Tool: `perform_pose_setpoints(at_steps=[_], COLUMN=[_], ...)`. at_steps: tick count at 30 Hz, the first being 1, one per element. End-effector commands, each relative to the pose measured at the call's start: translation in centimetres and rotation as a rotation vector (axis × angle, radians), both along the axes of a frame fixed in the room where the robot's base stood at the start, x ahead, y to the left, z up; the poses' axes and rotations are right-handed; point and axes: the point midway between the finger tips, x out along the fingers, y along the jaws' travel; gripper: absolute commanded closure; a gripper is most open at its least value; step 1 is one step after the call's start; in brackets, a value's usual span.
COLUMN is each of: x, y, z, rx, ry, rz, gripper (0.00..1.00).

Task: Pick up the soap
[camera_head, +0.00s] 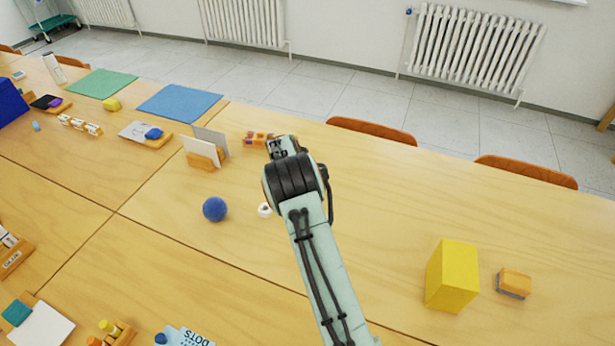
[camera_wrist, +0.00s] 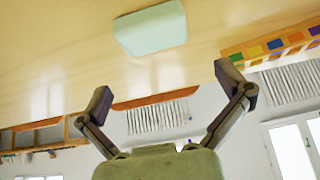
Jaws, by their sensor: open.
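A pale green rounded block (camera_wrist: 150,29), which looks like the soap, lies on the wooden table at the top of the wrist view. My gripper (camera_wrist: 166,86) is open and empty in that view. Its two dark fingers are spread wide, below the block in the picture and apart from it. In the head view my arm reaches out over the middle of the table. It hides most of the gripper, and I cannot make out the green block there.
A wooden piece with coloured squares (camera_wrist: 275,47) lies right of the block in the wrist view. In the head view a blue ball (camera_head: 214,209) and a card holder (camera_head: 203,156) are left of my arm. A yellow block (camera_head: 452,277) stands right, with clear table between.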

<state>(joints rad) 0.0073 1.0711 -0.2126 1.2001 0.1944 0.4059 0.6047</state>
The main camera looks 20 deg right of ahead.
Motion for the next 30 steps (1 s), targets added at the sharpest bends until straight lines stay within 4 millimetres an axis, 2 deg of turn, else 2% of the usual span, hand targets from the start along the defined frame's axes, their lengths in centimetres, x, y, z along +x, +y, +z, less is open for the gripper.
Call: perform_pose_setpoints(at_steps=[3, 13, 19, 26, 29, 30], x=[-0.3, 1.6, 2.0, 2.1, 2.1, 2.1], y=[-0.3, -2.1, -2.6, -2.6, -2.6, -2.6], z=[-2.0, -6.1, -7.0, -7.1, -7.0, -7.0], rx=[0.000, 0.001, 0.001, 0.002, 0.002, 0.002], ry=[0.027, 0.027, 0.026, 0.026, 0.026, 0.026], rz=[0.000, 0.000, 0.000, 0.001, 0.001, 0.001], gripper=[0.00, 0.00, 0.00, 0.00, 0.28, 0.41])
